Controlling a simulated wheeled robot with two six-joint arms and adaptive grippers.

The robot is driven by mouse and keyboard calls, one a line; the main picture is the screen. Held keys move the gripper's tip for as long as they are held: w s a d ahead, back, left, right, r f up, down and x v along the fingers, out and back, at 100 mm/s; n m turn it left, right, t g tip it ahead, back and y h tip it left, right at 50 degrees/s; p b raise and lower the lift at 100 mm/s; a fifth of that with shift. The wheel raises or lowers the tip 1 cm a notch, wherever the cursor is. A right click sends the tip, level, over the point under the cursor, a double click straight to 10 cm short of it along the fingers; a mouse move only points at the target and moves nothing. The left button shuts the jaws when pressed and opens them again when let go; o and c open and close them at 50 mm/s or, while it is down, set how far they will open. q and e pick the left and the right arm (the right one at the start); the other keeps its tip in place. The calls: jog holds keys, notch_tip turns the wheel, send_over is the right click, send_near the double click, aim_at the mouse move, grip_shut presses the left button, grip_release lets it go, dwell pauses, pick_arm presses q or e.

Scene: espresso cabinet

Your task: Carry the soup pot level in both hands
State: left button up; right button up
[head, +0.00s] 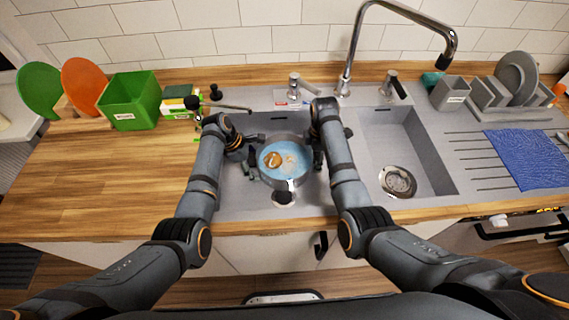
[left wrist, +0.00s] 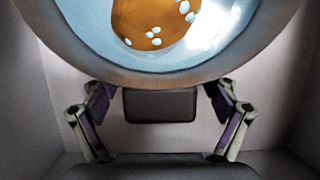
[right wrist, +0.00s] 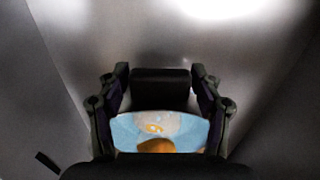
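The soup pot (head: 285,179) is a round pot with light blue showing inside, a brown-orange piece and small pale pieces. It is in the view of the left sink basin; I cannot tell whether it touches the floor. My left gripper (head: 254,164) is at its left side and my right gripper (head: 318,158) at its right. The pot's rim (left wrist: 160,80) fills the top of the left wrist view. A dark block sits between the finger links in both wrist views. Whether it is a handle or the finger pads is unclear, so grip is uncertain.
The right basin (head: 422,155) is empty, with a drain. A tall tap (head: 348,60) stands behind the basins. A green bin (head: 130,100) and round boards stand on the left counter. A blue cloth (head: 525,158) and dish rack (head: 500,95) are at right. The left counter's front is clear.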

pick_arm(q)
jog(key=c, duration=1.2)
pick_arm(e)
jog(key=c, duration=1.2)
pick_arm(q)
jog(key=shift+s+d, duration=0.1)
grip_shut()
pick_arm(e)
jog(key=shift+a, duration=0.1)
grip_shut()
pick_arm(q)
jog(key=shift+r, duration=0.1)
pick_arm(e)
jog(key=shift+r, duration=0.15)
pick_arm(q)
jog(key=shift+r, duration=0.1)
pick_arm(e)
jog(key=shift+r, duration=0.1)
